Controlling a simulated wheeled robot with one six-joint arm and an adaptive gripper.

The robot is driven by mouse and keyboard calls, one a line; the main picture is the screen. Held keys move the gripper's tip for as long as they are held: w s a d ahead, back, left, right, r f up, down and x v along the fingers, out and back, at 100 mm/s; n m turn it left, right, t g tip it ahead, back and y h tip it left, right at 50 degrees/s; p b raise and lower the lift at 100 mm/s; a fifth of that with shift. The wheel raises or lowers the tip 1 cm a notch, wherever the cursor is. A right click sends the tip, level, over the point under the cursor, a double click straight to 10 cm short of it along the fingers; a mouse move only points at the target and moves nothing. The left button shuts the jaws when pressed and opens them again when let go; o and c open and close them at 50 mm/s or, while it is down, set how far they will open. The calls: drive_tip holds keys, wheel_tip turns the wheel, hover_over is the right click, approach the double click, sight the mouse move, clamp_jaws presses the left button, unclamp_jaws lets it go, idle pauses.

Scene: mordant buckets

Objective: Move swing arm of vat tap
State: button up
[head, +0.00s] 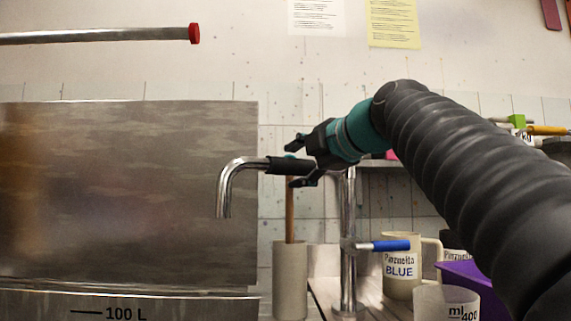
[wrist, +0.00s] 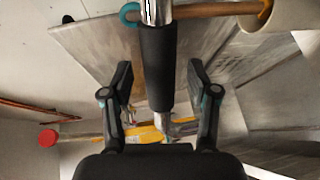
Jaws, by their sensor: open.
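The tap's swing arm is a chrome pipe (head: 226,188) with a bent-down spout and a black sleeve (head: 282,166). It points left from an upright chrome column (head: 348,215) with a blue lever (head: 390,245). The spout hangs in front of the grey metal vat (head: 120,190) in the head view. My gripper (head: 297,165) is open at the sleeve. In the wrist view, the black sleeve (wrist: 157,72) runs between the spread fingers of my gripper (wrist: 158,85), with a visible gap on each side. My gripper hides where the pipe meets the column.
A wooden stick (head: 290,215) stands in a grey cylinder (head: 290,280) below the sleeve. A jug labelled BLUE (head: 402,264), a measuring cup (head: 445,302) and a purple container (head: 475,280) stand right of the column. A red-capped rail (head: 100,36) is upper left.

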drive_tip(key=shift+x, duration=1)
clamp_jaws()
drive_tip(key=shift+s, duration=0.1)
